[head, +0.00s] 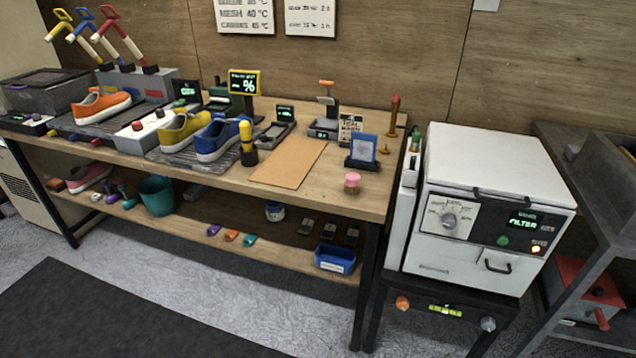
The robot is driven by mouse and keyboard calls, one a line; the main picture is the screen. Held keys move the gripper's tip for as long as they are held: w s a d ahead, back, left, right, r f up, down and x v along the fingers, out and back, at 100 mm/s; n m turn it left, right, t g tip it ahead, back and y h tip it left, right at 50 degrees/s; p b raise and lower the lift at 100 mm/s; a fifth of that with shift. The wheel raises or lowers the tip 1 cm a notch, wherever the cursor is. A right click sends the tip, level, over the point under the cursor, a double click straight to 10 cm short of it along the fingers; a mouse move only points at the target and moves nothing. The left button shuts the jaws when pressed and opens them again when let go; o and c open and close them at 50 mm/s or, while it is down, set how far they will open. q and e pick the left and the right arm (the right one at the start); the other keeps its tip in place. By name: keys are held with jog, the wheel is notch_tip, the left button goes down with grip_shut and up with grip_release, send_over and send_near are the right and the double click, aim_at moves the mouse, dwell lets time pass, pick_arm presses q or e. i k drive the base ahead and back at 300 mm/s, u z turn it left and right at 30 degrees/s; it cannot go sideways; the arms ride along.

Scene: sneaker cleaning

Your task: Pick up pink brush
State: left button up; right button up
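Small brush-like items lie on the lower shelf: a purple one (112,198) and a teal one (128,203) left of a green bucket (156,196). Farther right on that shelf lie a purple piece (214,229), an orange piece (232,236) and a green piece (250,240). A pink shoe (90,177) sits on the lower shelf at the left. Neither of my grippers shows.
The wooden bench (355,206) holds an orange shoe (102,105), a yellow shoe (184,130), a blue shoe (219,139) and a brown board (290,160). A white machine (488,150) stands to the right. A blue bin (335,260) sits on the lower shelf. The floor in front is clear.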

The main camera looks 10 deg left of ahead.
aim_at(352, 183)
jog(key=u, duration=1.1)
jog(key=i, duration=1.5)
jog(key=z, duration=2.3)
